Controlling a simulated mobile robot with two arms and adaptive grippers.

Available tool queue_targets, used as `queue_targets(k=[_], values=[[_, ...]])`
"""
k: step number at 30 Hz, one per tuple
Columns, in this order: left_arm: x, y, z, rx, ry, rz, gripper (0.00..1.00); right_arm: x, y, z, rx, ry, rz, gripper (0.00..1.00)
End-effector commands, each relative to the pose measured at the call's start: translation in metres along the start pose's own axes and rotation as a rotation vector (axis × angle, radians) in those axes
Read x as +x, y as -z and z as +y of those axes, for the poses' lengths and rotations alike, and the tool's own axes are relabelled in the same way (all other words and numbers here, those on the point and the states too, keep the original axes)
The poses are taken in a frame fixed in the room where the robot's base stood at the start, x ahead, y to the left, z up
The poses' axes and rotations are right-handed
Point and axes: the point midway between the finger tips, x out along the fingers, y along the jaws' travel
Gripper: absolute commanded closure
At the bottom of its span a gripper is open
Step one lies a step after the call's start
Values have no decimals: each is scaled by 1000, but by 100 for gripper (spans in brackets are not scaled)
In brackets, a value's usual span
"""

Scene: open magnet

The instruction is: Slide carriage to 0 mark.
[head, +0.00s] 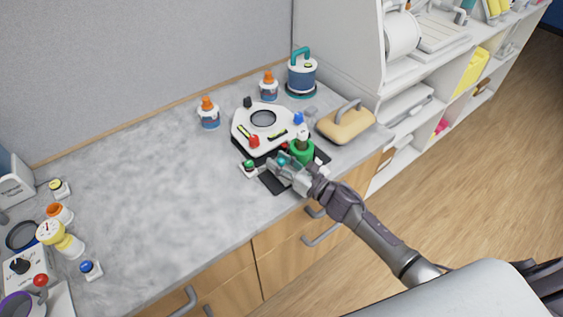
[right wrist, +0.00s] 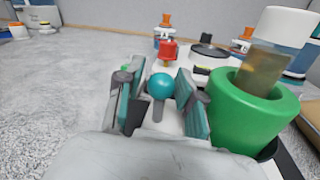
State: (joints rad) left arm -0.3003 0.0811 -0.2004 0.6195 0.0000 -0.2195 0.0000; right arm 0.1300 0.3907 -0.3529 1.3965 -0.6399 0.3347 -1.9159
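My right gripper (head: 280,167) is low over the black base strip (head: 273,183) at the front of the white device (head: 242,128). In the right wrist view the right gripper (right wrist: 160,92) is open, its fingers either side of a teal ball knob (right wrist: 161,85) with gaps showing. A green ring-shaped part (head: 302,150) around a brown post stands just right of the fingers; this green part (right wrist: 240,112) is large in the right wrist view. Which part is the carriage is unclear, as the gripper covers much of the strip. No 0 mark is readable. My left gripper is not in view.
A red knob (right wrist: 168,50) stands just ahead of the fingers. A small block with a green button (head: 249,167) is left of the gripper. Orange-capped bottles (head: 208,115), a blue-and-white canister (head: 302,75) and a tan handled block (head: 345,124) stand around. The counter's middle (head: 150,180) is clear.

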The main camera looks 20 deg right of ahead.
Motion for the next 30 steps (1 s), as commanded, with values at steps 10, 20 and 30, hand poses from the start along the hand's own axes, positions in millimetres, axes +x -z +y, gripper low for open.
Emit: queue_targets(k=[10, 20, 30], values=[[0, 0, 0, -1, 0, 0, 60, -46, 2, 0, 0, 1, 4, 62], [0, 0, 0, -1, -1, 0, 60, -107, 1, 0, 1, 0, 2, 62], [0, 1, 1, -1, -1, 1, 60, -120, 0, 0, 0, 0, 0, 62]])
